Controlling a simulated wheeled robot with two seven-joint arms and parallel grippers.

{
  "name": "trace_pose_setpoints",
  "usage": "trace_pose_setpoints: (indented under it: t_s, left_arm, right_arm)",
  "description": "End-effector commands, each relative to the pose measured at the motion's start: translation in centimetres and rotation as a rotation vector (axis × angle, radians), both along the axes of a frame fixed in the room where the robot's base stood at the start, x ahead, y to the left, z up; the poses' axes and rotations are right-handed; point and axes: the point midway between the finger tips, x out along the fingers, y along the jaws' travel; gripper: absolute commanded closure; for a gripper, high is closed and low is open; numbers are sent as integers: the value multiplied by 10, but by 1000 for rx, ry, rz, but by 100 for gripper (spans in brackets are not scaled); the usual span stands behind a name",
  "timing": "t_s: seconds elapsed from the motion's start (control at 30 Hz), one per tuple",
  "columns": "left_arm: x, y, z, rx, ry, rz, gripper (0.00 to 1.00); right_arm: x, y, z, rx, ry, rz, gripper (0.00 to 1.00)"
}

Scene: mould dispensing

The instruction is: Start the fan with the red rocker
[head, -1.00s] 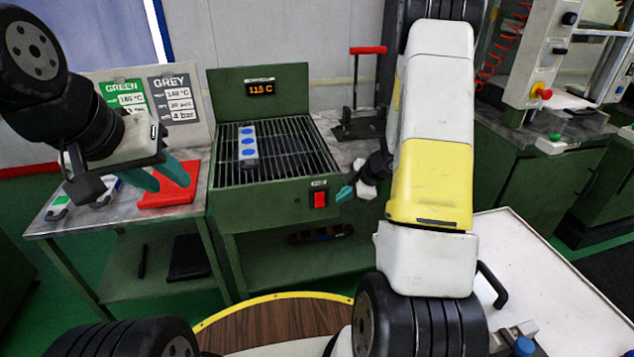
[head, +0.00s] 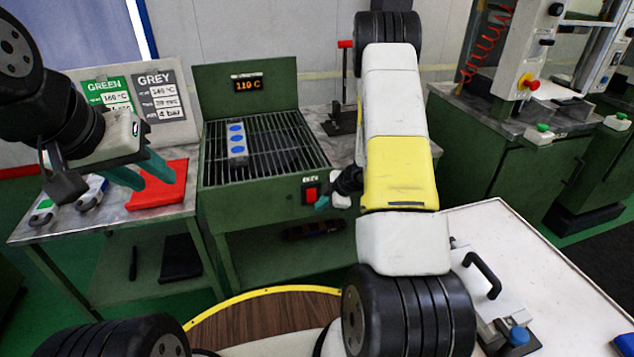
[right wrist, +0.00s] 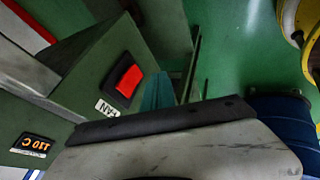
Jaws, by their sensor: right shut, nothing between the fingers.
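The red rocker (head: 311,194) is on the front panel of the green cooling bench (head: 262,209), at its right end, below a small label. It also shows in the right wrist view (right wrist: 128,81), beside a "FAN" label (right wrist: 107,108). My right gripper (head: 322,203) is shut and empty, its teal tips just to the lower right of the rocker. In the right wrist view the teal fingers (right wrist: 160,92) show beside the rocker; I cannot tell whether they touch it. My left gripper (head: 148,178) is open and empty over the red mat at the left.
A grey block with blue discs (head: 237,145) lies on the bench's grille. The display (head: 248,84) reads 110 C. A red mat (head: 170,196) lies on the left table.

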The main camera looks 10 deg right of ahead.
Motion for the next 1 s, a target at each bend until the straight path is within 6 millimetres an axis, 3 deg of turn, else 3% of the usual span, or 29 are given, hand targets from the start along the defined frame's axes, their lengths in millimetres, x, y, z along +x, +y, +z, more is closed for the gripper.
trace_pose_setpoints:
  t_s: [0.07, 0.33, 1.0]
  left_arm:
    - [0, 0, 0, 0, 0, 0, 64]
    - [0, 0, 0, 0, 0, 0, 64]
    - [0, 0, 0, 0, 0, 0, 64]
  right_arm:
    - [8, 5, -12, -1, 0, 2, 100]
    - [41, 5, -13, -1, -2, 1, 100]
    - [49, 5, -16, 0, -1, 0, 100]
